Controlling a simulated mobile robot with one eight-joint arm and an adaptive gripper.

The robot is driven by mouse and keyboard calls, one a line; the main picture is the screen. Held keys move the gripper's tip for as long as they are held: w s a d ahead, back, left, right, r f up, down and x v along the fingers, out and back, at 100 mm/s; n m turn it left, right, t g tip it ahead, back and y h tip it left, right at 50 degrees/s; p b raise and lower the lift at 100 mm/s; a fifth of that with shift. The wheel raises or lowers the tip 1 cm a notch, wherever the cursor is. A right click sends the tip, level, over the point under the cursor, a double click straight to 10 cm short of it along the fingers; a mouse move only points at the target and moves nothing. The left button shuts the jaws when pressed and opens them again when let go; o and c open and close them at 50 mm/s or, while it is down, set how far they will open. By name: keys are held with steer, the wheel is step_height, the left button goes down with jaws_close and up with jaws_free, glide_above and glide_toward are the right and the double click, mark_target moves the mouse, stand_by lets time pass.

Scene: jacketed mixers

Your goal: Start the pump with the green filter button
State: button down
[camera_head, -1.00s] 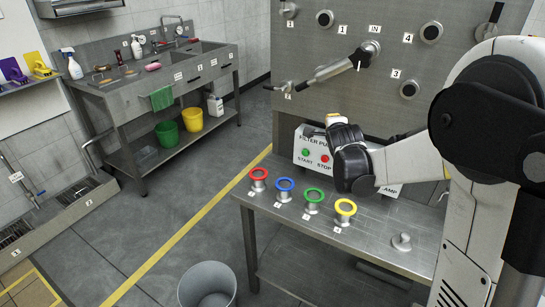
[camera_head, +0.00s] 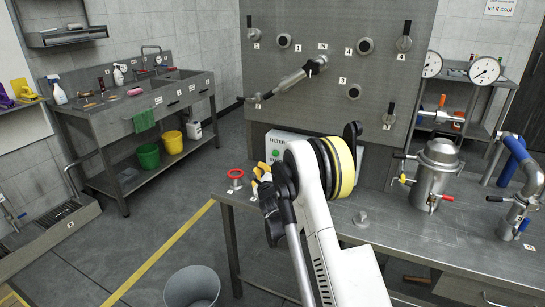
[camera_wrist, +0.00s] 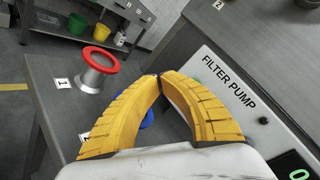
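The filter pump box (camera_head: 284,137) is a pale panel at the back of the steel table. Its green start button (camera_head: 275,154) shows in the head view just above my gripper; my arm hides the rest of the panel, including the red stop button. In the wrist view the box's face (camera_wrist: 232,72), lettered FILTER PUMP, slants along the right, with a green lit display (camera_wrist: 299,174) at the lower right corner.
A red-ringed fitting (camera_head: 235,175) stands on the table, left of my gripper; it also shows in the wrist view (camera_wrist: 100,62). A blue fitting (camera_wrist: 147,119) is partly hidden behind my fingers. A metal mixer (camera_head: 434,176) with valves stands to the right. A bin (camera_head: 192,287) is on the floor.

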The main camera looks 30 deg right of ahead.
mark_target(269, 152)
steer(key=shift+d, duration=0.1)
steer(key=shift+w+d+p, duration=0.1)
steer(key=shift+w+d, duration=0.8)
steer(key=shift+d, duration=0.2)
steer(key=shift+w+d+p, duration=0.1)
steer(key=shift+w+d, duration=0.8)
steer(key=shift+d, duration=0.25)
steer(key=shift+w+d+p, duration=0.1)
steer(key=shift+w+d, duration=0.8)
steer(key=shift+d, duration=0.2)
steer(key=shift+d, duration=0.1)
steer(key=shift+w+d, duration=0.2)
steer(key=shift+w, duration=0.05)
steer(key=shift+w+d+b, duration=0.3)
steer(key=shift+d+b, duration=0.05)
steer(key=shift+s, duration=0.1)
steer(key=shift+s+a, duration=0.45)
steer(key=shift+a, duration=0.2)
